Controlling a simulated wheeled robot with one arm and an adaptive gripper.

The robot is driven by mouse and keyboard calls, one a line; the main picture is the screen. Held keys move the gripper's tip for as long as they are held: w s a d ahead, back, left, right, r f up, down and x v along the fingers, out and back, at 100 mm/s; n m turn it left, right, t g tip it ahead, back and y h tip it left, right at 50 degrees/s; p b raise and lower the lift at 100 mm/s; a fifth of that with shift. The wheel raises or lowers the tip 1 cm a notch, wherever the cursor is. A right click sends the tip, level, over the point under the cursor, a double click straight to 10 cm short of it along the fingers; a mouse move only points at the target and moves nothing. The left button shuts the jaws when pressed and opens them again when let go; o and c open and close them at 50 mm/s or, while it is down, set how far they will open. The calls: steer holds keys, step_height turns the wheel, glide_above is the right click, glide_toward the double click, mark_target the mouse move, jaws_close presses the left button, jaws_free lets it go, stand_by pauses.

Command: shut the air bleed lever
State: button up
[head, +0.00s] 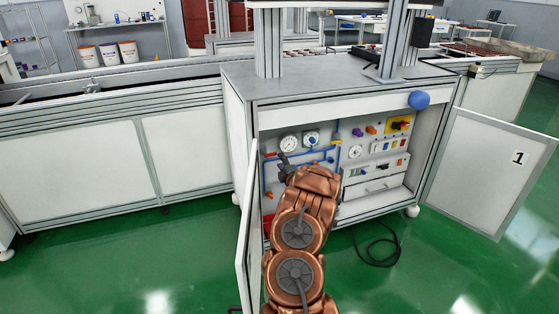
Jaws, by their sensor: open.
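My copper-coloured arm reaches into the open cabinet (355,108) under the worktop. My dark gripper (284,160) is at the left part of the cabinet, in front of the blue air piping (300,153) and below the gauges. It is small in the picture and seems empty. A small red part (270,155) shows just left of the gripper on the piping. I cannot tell whether this is the air bleed lever, or how the lever is turned. My arm hides the lower middle of the panel.
The left cabinet door (247,240) stands open close beside my arm. The right door (490,170), marked 1, is swung wide. Dials, coloured knobs and a yellow-plated switch (398,124) fill the right panel. A black cable (378,252) lies on the green floor.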

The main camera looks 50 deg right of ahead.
steer(key=shift+v, duration=2.4)
